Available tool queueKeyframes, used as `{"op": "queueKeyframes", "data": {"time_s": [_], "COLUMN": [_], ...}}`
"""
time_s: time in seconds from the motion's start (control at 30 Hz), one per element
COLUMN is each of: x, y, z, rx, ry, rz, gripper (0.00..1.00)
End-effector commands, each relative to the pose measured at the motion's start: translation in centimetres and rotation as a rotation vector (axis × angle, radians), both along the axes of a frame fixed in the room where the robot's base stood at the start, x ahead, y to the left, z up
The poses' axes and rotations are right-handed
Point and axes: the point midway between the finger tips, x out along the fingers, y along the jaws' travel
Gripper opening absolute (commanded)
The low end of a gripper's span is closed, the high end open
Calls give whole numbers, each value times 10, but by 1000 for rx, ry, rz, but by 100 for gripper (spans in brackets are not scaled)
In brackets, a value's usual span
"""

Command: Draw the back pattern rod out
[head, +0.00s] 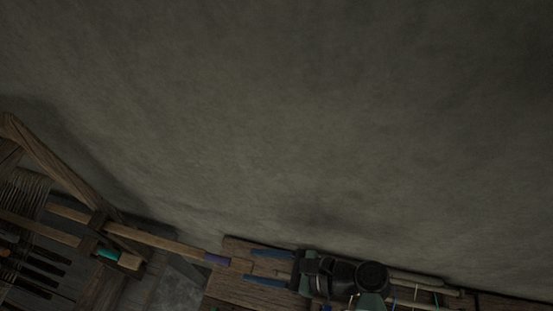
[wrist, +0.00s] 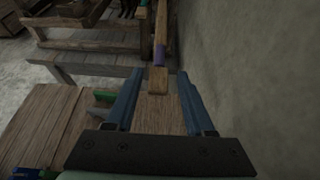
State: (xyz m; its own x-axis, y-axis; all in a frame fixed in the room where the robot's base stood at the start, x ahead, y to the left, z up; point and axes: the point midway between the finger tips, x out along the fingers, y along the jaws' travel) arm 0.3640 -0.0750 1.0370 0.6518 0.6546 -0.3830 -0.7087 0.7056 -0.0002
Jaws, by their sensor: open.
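A long wooden rod with a purple band (head: 216,259) sticks out of the loom's side, nearest the wall; it looks like the back pattern rod. In the wrist view this rod (wrist: 160,54) points toward me and ends in a squared wooden tip. My gripper (head: 248,266) is open, its two blue fingers reaching toward the loom. In the wrist view the rod's tip lies between the spread fingers (wrist: 159,72), with a gap visible on each side. A second, shorter-showing rod with a teal band (head: 107,254) sits in front of it at the loom frame.
The loom's wooden frame (head: 60,165) with its threads stands at the left. A grey wall (head: 300,120) runs close along the rod. A wooden tabletop (wrist: 45,120) lies below my gripper, with a green piece (wrist: 103,96) on it. A grey bench (wrist: 90,62) stands beyond.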

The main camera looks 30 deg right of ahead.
Motion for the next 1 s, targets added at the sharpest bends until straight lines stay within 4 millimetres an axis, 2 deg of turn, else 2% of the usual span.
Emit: {"op": "queueKeyframes", "data": {"time_s": [0.13, 0.3, 1.0], "x": [-16, -25, -26], "y": [-17, -25, -26], "z": [8, 14, 15], "rx": [-1, 0, 0], "ry": [-1, 0, 0], "rz": [-4, -1, 1], "gripper": [54, 54, 54]}}
